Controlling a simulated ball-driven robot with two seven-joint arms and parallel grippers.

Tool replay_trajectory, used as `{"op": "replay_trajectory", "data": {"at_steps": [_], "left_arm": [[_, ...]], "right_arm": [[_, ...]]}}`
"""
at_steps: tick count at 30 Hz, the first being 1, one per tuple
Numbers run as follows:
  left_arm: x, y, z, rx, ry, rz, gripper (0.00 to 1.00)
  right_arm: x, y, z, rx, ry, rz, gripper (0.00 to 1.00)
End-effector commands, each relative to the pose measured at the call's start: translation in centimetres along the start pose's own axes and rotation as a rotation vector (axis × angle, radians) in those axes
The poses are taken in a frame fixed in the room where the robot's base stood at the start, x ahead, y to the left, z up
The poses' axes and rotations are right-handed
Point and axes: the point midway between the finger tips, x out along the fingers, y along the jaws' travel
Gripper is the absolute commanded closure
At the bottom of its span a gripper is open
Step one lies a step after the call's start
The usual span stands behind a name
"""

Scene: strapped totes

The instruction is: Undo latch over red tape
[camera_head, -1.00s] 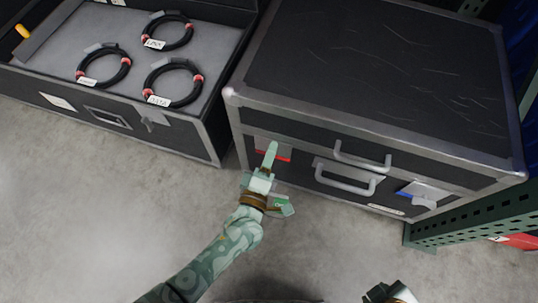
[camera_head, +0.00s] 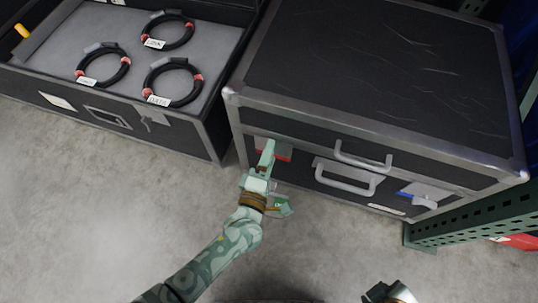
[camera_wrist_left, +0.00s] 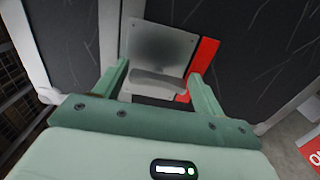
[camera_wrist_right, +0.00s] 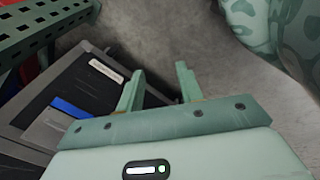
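The closed black case (camera_head: 380,70) has a latch over red tape (camera_head: 284,155) on the left of its front. In the left wrist view, the latch's metal plate (camera_wrist_left: 160,45) and lever (camera_wrist_left: 158,82) lie between my left fingers, with the red tape (camera_wrist_left: 205,58) to the right. My left gripper (camera_head: 267,148) is at this latch, its fingers apart; I cannot tell whether they touch the lever. In the head view it hides most of the latch. My right gripper (camera_wrist_right: 160,72) is open and empty, low in front of the case.
A second latch (camera_head: 427,197) over blue tape (camera_head: 403,194) is on the case's right front. Two grey handles (camera_head: 345,185) are between the latches. An open case (camera_head: 190,137) with cable coils stands left. A green perforated post (camera_head: 470,222) is close at right. The front floor is clear.

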Motion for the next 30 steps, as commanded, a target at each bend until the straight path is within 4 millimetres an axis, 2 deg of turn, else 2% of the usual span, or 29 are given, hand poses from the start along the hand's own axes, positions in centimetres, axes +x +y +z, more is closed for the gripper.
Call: {"op": "replay_trajectory", "data": {"at_steps": [9,13,17,22,25,30], "left_arm": [[0.0,0.2,0.0,0.002,0.0,0.004,0.24],[-1.2,0.4,0.0,0.004,-0.001,0.004,0.24],[-4.0,0.7,0.0,0.005,-0.001,0.006,0.24],[-8.8,0.6,0.0,0.006,-0.001,0.005,0.24],[-11.4,0.5,0.0,0.004,-0.001,0.004,0.24],[-14.5,0.3,0.0,0.002,0.0,0.003,0.24]], "right_arm": [[-0.1,0.0,0.0,0.001,0.0,0.0,0.64],[-0.5,0.2,0.2,-0.005,-0.009,0.005,0.64],[-0.1,0.6,2.8,-0.051,-0.103,0.013,0.64],[-0.1,1.1,5.8,-0.097,-0.213,0.02,0.64],[0.8,0.2,7.4,-0.099,-0.244,-0.001,0.64],[2.8,-2.1,9.3,-0.073,-0.246,-0.046,0.64]]}}
